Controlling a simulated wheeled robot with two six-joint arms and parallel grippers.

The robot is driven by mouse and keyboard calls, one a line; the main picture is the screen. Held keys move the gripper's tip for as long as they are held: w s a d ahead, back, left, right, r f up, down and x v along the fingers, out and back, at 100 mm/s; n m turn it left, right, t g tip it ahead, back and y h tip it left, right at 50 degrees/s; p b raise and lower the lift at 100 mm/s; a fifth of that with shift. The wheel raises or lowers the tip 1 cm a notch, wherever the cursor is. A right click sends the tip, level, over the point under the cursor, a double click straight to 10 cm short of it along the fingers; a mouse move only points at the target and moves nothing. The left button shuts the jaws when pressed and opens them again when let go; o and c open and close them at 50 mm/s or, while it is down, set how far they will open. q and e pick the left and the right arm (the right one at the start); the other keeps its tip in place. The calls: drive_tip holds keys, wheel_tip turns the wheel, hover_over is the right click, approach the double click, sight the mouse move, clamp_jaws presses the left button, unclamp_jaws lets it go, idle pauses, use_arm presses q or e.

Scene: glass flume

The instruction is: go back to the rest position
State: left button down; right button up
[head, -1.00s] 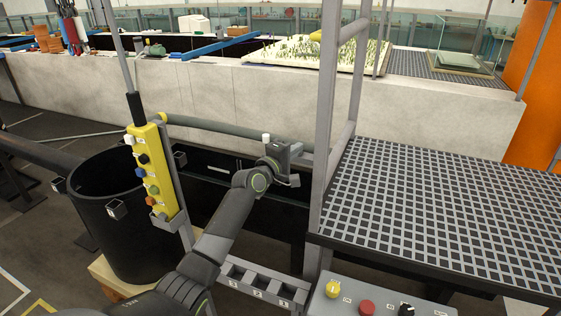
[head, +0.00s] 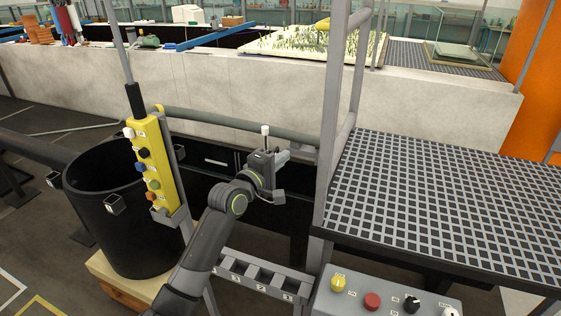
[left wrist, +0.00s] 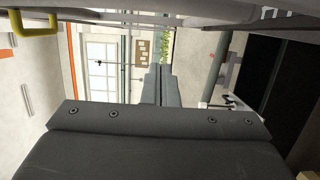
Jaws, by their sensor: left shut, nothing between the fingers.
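My left arm reaches up from the bottom of the head view, and its gripper (head: 277,163) is in the middle, in front of the dark wall panels. In the left wrist view the two dark grey fingers (left wrist: 161,82) lie together, shut with nothing between them. A small white-topped lever (head: 265,131) shows just above the gripper in the head view; I cannot tell whether they touch. My right gripper is not in view.
A yellow button box (head: 152,165) hangs left of my arm, by a black bin (head: 110,225). A grey frame post (head: 332,120) and gridded platform (head: 450,195) stand to the right. A numbered rack (head: 262,277) and control panel (head: 385,297) are below.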

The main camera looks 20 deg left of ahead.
use_arm(q)
drive_tip(key=s+a+f+m+g+y, duration=0.2)
drive_tip(key=s+f+m+g, duration=0.2)
drive_tip(key=s+f, duration=0.6)
drive_tip(key=s+a+f+m+g+y, duration=0.2)
drive_tip(key=s+f+m+g, duration=0.15)
drive_tip(key=s+f, duration=0.65)
drive_tip(key=s+a+f+m+g+y, duration=0.2)
drive_tip(key=s+m+g, duration=0.1)
drive_tip(key=s, duration=0.9)
drive_tip(key=s+a+f+m+g+y, duration=0.1)
drive_tip(key=s+a+m+g, duration=0.25)
drive_tip(key=s, duration=0.85)
wheel_tip(320, 180, down, 26)
drive_tip(key=b, duration=0.2)
drive_tip(key=s+f+g+b, duration=0.2)
drive_tip(key=s+f, duration=1.4)
drive_tip(key=f, duration=0.3)
drive_tip(key=shift+d+f+h, duration=0.15)
drive_tip(key=shift+d+h, duration=0.2)
drive_tip(key=shift+h, duration=0.05)
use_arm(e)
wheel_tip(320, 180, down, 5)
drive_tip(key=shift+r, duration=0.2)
use_arm(q)
drive_tip(key=shift+w, duration=0.1)
